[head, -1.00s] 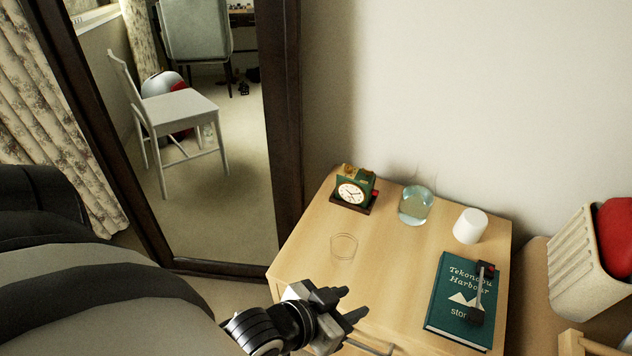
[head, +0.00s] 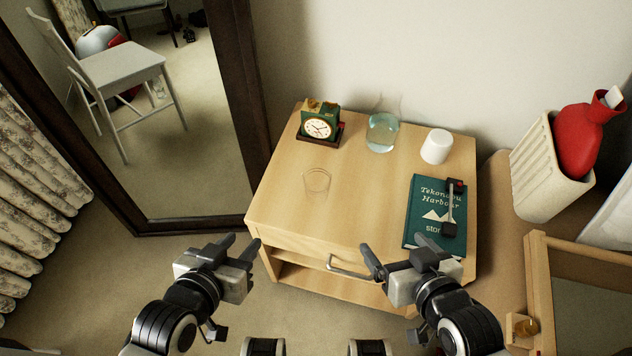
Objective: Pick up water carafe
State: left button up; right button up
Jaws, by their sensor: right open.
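The water carafe (head: 382,133) is clear glass with pale blue water in its lower part. It stands upright at the back of the wooden nightstand (head: 276,200), between the clock and a white cup. My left gripper (head: 243,245) is left of and in front of the nightstand, its fingers apart and nothing between them. My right gripper (head: 393,252) is at the nightstand's front edge by the drawer handle, open and empty. Both grippers are well apart from the carafe.
A green clock (head: 320,124) stands left of the carafe, the white cup (head: 436,146) right. An empty clear glass (head: 317,182) stands in front. A green book (head: 424,205) bears a dark object (head: 451,215). A ribbed cream bin (head: 540,170) holds a red bottle (head: 580,140). A mirror (head: 190,150) leans left.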

aim_at(385, 120)
jog(key=z, duration=1.8)
jog(key=k, duration=0.95)
jog(key=u, duration=1.85)
jog(key=i, duration=1)
jog(key=u, duration=0.05)
